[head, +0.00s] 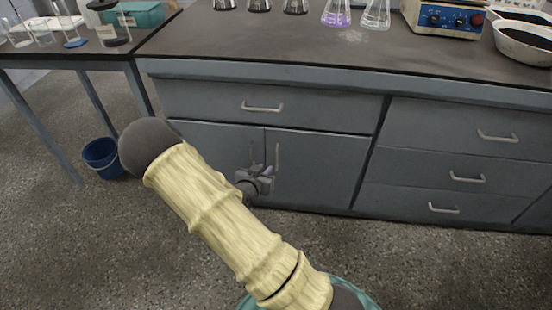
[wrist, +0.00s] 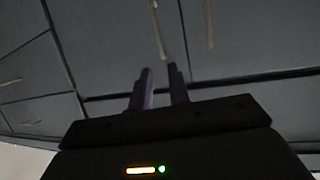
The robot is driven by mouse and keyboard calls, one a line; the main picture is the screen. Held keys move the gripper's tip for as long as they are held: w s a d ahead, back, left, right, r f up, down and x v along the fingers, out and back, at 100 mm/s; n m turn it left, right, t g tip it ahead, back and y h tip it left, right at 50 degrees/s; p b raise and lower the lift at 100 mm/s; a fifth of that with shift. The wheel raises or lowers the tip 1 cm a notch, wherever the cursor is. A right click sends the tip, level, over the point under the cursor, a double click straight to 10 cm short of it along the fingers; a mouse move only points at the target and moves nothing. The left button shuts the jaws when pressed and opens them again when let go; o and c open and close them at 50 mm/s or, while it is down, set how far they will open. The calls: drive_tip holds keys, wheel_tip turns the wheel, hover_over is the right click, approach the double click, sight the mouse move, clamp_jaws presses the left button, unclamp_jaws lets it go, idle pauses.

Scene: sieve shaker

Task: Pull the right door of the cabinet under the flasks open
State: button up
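The cabinet under the flasks has a grey right door (head: 318,170) and a left door (head: 205,145), both closed. The right door's upright bar handle (head: 277,153) shows just above my gripper (head: 268,172), partly hidden by it. The wrist view appears upside down; there the right door's handle (wrist: 157,30) ends just past the fingertips, in line with the gap between them. My gripper (wrist: 162,72) is open, with nothing between its fingers. I see no clear contact with the handle. The left door's handle (wrist: 208,22) is to one side.
A wide drawer (head: 215,102) is above the doors, and several drawers (head: 455,135) are to the right. Flasks (head: 337,14) stand on the bench top (head: 270,40). A blue bucket (head: 101,158) is on the floor at left. The floor before the right door is clear.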

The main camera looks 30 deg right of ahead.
sight(276, 157)
drive_tip(key=b+x, duration=0.4)
drive_tip(key=x, duration=0.9)
clamp_jaws()
